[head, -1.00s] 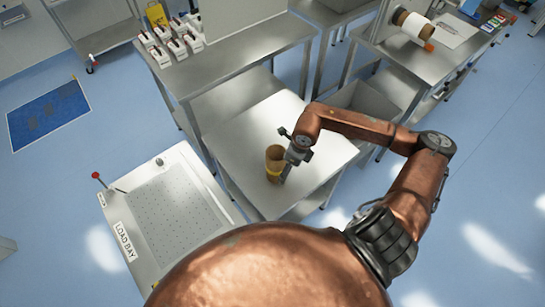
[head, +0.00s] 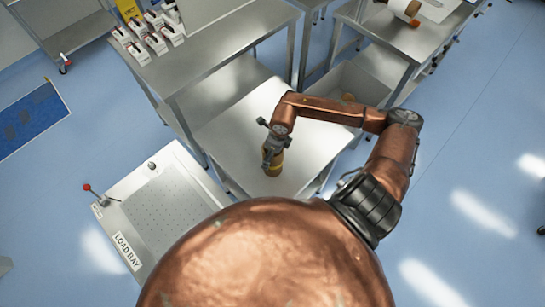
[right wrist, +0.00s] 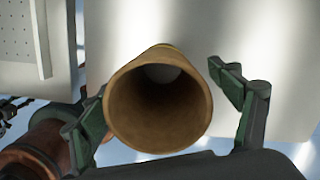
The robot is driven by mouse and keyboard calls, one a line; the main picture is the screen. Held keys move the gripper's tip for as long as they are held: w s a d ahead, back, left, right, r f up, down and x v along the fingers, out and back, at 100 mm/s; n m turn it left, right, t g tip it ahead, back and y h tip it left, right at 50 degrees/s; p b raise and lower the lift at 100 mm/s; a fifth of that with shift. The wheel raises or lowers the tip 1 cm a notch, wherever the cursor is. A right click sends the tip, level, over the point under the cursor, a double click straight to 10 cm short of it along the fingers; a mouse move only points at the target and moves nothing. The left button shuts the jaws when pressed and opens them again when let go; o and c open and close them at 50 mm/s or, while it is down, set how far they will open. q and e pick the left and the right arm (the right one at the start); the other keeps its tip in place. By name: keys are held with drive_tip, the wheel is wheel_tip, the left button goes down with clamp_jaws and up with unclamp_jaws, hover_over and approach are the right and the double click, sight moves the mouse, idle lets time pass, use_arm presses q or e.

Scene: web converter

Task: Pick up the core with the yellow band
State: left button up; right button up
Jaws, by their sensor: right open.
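The brown cardboard core (head: 274,170) stands upright on the steel table (head: 235,140), partly hidden by my right gripper (head: 271,153) in the head view. A yellow tint shows on its lower part. In the right wrist view I look into the open round mouth of the core (right wrist: 158,105). The green-padded fingers of my right gripper (right wrist: 157,82) are open, one on each side of it. A gap shows at the right finger; the left finger is close to the wall, and I cannot tell if it touches. My left gripper is not in view.
A grey bin (head: 362,82) with a brown round item (head: 348,97) stands right of the table. The load bay plate (head: 170,205) lies at left. White dispensers (head: 150,30) sit on the higher bench (head: 215,50). Bare tabletop surrounds the core.

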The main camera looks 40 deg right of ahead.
drive_tip(key=shift+w+a+f, duration=0.1)
drive_tip(key=shift+w+f, duration=0.1)
drive_tip(key=shift+f, duration=0.95)
drive_tip(key=c, duration=0.8)
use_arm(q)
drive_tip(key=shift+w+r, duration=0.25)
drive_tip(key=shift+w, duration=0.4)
use_arm(e)
drive_tip(key=c, duration=0.5)
drive_tip(key=shift+r, duration=0.1)
